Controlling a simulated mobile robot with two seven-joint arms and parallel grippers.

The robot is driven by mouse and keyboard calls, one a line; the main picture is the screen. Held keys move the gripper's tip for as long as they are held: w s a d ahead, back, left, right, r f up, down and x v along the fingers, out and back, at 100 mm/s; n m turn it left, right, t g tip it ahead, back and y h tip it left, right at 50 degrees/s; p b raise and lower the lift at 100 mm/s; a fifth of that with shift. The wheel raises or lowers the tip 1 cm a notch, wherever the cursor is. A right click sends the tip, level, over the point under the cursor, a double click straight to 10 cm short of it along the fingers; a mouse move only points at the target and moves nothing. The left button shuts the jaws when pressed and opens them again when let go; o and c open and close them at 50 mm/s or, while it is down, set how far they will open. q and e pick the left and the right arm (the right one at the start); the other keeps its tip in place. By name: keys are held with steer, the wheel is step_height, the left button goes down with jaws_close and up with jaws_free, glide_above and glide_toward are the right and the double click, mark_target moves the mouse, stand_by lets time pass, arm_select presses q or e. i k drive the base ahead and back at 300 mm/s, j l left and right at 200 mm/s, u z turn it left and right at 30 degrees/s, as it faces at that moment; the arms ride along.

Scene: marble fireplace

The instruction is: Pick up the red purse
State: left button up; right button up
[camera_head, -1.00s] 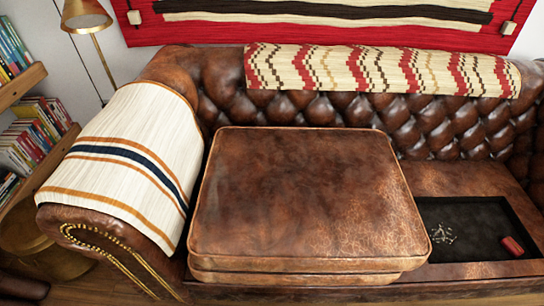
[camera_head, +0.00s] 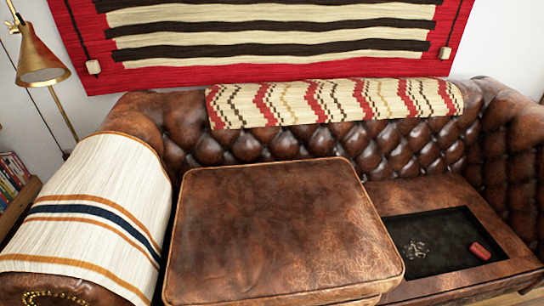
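The red purse (camera_head: 480,251) is a small red item lying at the right end of a dark sunken compartment (camera_head: 440,228) in the sofa seat, at the right of the head view. A small scatter of pale bits (camera_head: 414,249) lies in the same compartment, to the left of the purse. Nothing covers the purse. Neither of my grippers shows in the view.
A large brown leather cushion (camera_head: 275,225) lies raised on the seat to the left of the compartment. The tufted backrest (camera_head: 405,152) with a patterned throw stands behind. The left armrest carries a striped blanket (camera_head: 95,195). The right armrest (camera_head: 520,140) bounds the seat.

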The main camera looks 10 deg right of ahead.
mark_target(476, 249)
steer(key=z, duration=2.05)
